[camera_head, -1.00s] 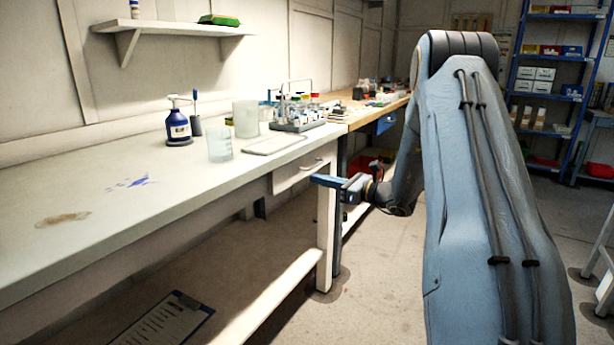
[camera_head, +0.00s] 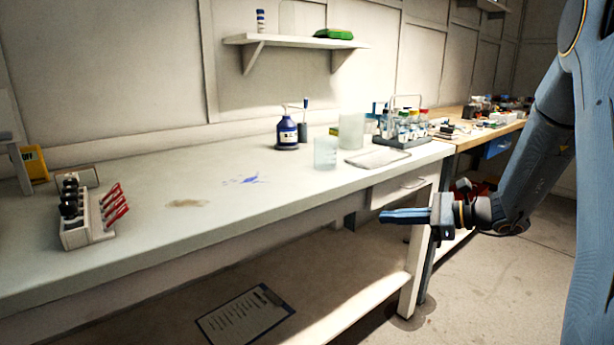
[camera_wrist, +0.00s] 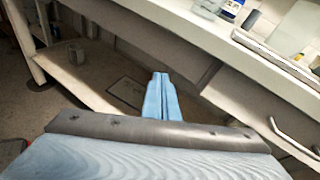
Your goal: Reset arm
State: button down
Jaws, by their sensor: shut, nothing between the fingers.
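My gripper (camera_head: 384,216) is in front of the white bench, near its right end and a little below the top's front edge. Its blue fingers point left and are closed together with nothing between them. In the wrist view the gripper (camera_wrist: 158,78) shows from behind, its fingers together, with the bench's drawer front to the right and the lower shelf beyond. My arm is bent and comes in from the right side of the head view.
The white bench (camera_head: 290,195) carries a pump bottle (camera_head: 287,134), beaker (camera_head: 325,154), bottle rack (camera_head: 405,130), tray (camera_head: 377,158) and a holder (camera_head: 85,230) with red-handled tools. A clipboard (camera_head: 245,315) lies on the lower shelf. Open floor (camera_head: 490,290) is at right.

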jog(key=s+a+n+g+h, duration=0.25)
jog(key=s+a+n, duration=0.25)
jog(key=s, duration=0.3)
jog(key=s+a+f+n+g+h, duration=0.15)
jog(key=s+a+n+g, duration=0.3)
jog(key=s, duration=0.45)
jog(key=s+a+n+g+h, duration=0.2)
jog(key=s+a+n+h, duration=0.1)
jog(key=s+a+n, duration=0.4)
jog(key=s+d+n+t+h, duration=0.2)
jog(key=s+d+n+h, duration=0.3)
jog(key=s+n, duration=0.25)
jog(key=d+r+m+h+p, duration=0.1)
jog(key=d+r+p, duration=0.6)
jog(key=p, duration=0.7)
jog(key=shift+s+d+m, duration=0.45)
jog(key=shift+d+m, duration=0.15)
jog(key=shift+m, duration=0.2)
